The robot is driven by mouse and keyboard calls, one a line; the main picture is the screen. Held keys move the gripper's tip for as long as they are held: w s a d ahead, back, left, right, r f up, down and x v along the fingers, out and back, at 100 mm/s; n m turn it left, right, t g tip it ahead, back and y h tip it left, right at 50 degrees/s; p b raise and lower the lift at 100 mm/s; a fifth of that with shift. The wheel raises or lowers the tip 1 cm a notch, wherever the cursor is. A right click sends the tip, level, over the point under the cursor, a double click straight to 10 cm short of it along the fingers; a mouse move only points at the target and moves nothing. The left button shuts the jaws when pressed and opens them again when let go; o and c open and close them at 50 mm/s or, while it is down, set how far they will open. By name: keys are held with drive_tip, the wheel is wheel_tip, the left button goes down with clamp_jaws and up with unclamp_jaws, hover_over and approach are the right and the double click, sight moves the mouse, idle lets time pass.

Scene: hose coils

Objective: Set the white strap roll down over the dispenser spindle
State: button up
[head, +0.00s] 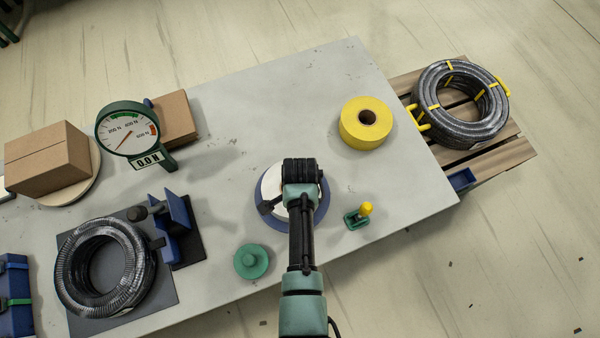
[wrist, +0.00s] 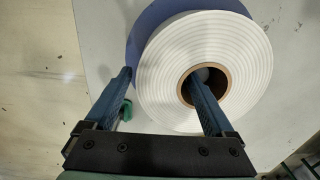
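The white strap roll (wrist: 240,60) with its brown cardboard core (wrist: 222,72) fills much of the wrist view. My gripper (wrist: 159,73) straddles the roll's wall, one finger inside the core and the other against the outer side; it looks closed on that wall. A blue round plate (wrist: 148,30), apparently the dispenser base, shows under the roll. In the head view the white roll (head: 270,186) is partly hidden by my arm, with the blue plate (head: 311,222) showing around it. A dark shape inside the core may be the spindle top. I cannot tell the roll's height above the plate.
A yellow roll (head: 361,130) lies at the back right. A green knobbed disc (head: 251,262) and a small green-yellow tool (head: 357,216) sit near the front edge. A dial gauge (head: 128,130), boxes and a hose coil (head: 72,268) occupy the left. The grey table (head: 300,90) is clear at the back.

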drive_tip(key=shift+o, duration=0.5)
drive_tip(key=shift+s, duration=0.1)
drive_tip(key=shift+s+f, duration=0.15)
wheel_tip(320, 180, up, 13)
drive_tip(key=b, duration=0.1)
idle(0.5)
drive_tip(key=w+r+n+t+b, duration=0.2)
drive_tip(key=w+r+n+t, duration=0.2)
drive_tip(key=w+r+t, duration=0.8)
drive_tip(key=w+r+n+t+b, duration=0.25)
drive_tip(key=w+r, duration=0.45)
drive_tip(key=r, duration=1.1)
drive_tip(key=s+a+r+n+t, duration=0.1)
drive_tip(key=s+r+n+t, duration=0.15)
drive_tip(key=r, duration=0.65)
drive_tip(key=s+r+n+t, duration=0.2)
drive_tip(key=r+t, duration=0.2)
drive_tip(key=r, duration=0.5)
drive_tip(key=s+r+n+t+b, duration=0.1)
drive_tip(key=s+r+n+t, duration=0.2)
drive_tip(key=s+r+t, duration=0.3)
drive_tip(key=s+r, duration=0.5)
drive_tip(key=r, duration=0.2)
drive_tip(key=shift+a+r+b, duration=0.25)
drive_tip(key=shift+a+b, duration=0.05)
drive_tip(key=shift+a, duration=0.05)
